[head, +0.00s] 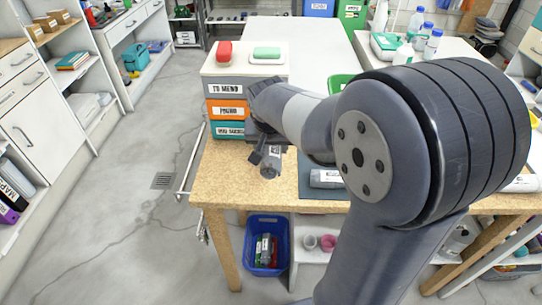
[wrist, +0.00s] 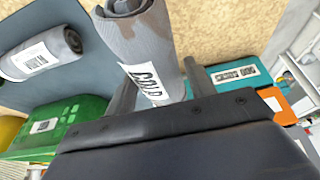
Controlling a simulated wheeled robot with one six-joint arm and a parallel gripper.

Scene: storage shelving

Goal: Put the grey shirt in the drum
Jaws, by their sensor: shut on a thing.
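My gripper (head: 262,152) is shut on a rolled grey cloth with a white label, at the left end of the workbench. In the wrist view the roll (wrist: 128,35) sits between the two fingers (wrist: 158,92), with a brownish stain and a label that seems to read "COLD". In the head view the roll (head: 271,168) is partly hidden by the gripper. A second grey roll (head: 326,178) with a white label lies on a dark mat; it also shows in the wrist view (wrist: 42,52). I cannot make out a drum in either view.
Stacked boxes, grey "TO MEND" (head: 226,88), orange "FOUND" (head: 227,110) and teal (head: 228,130), stand close beside my gripper. A blue bin (head: 265,270) with items sits on the floor below. A green container (wrist: 45,132) is near. The floor (head: 130,230) at left is clear.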

